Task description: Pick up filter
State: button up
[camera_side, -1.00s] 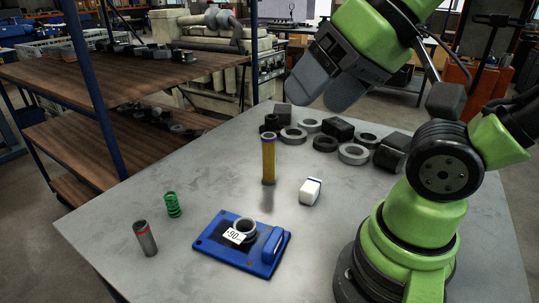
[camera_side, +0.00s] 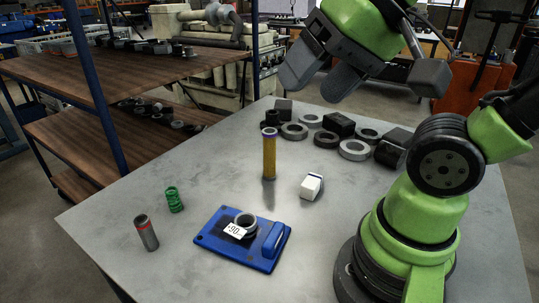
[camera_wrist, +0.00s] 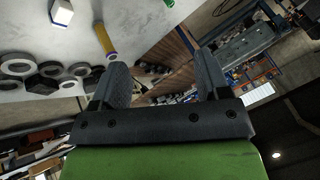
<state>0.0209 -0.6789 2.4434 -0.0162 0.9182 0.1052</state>
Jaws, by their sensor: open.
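A tall yellow cylinder with a dark-rimmed pale top (camera_side: 269,156) stands upright on the grey table; it looks like the filter, though nothing labels it. It also shows in the wrist view (camera_wrist: 105,40), left of the gap between my fingers. My gripper (camera_side: 312,88) is open and empty, in the air above and to the right of the cylinder in the side view, clearly apart from it. In the wrist view both dark fingers of my gripper (camera_wrist: 160,72) show spread wide, with nothing between them.
A white block (camera_side: 311,187) lies right of the cylinder. Several dark and grey rings and blocks (camera_side: 325,139) lie behind it. A blue tray (camera_side: 215,246) holding a ring, a green spring (camera_side: 174,199) and a grey red-banded cylinder (camera_side: 146,233) are nearer the front. Shelving (camera_side: 150,80) stands at left.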

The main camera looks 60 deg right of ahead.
jog(key=w+d+m+g+h, duration=0.15)
jog(key=w+d+m, duration=0.25)
jog(key=w+m, duration=0.4)
jog(key=m+g, duration=0.5)
jog(key=m, duration=1.5)
send_over(270, 131)
jog(key=f, duration=1.2)
jog(key=shift+w+f, duration=0.25)
jog(key=shift+w, duration=0.1)
jog(key=shift+m+g, duration=0.25)
jog(key=shift+m, duration=0.05)
notch_tip(270, 131, down, 4)
jog(key=shift+d+f, duration=0.1)
jog(key=shift+f, duration=0.15)
jog(key=shift+s+f, duration=0.15)
jog(key=shift+f, duration=1.35)
jog(key=shift+s+f, duration=0.15)
jog(key=shift+f, duration=1.35)
jog(key=c, duration=1.1)
jog(key=shift+o, duration=0.2)
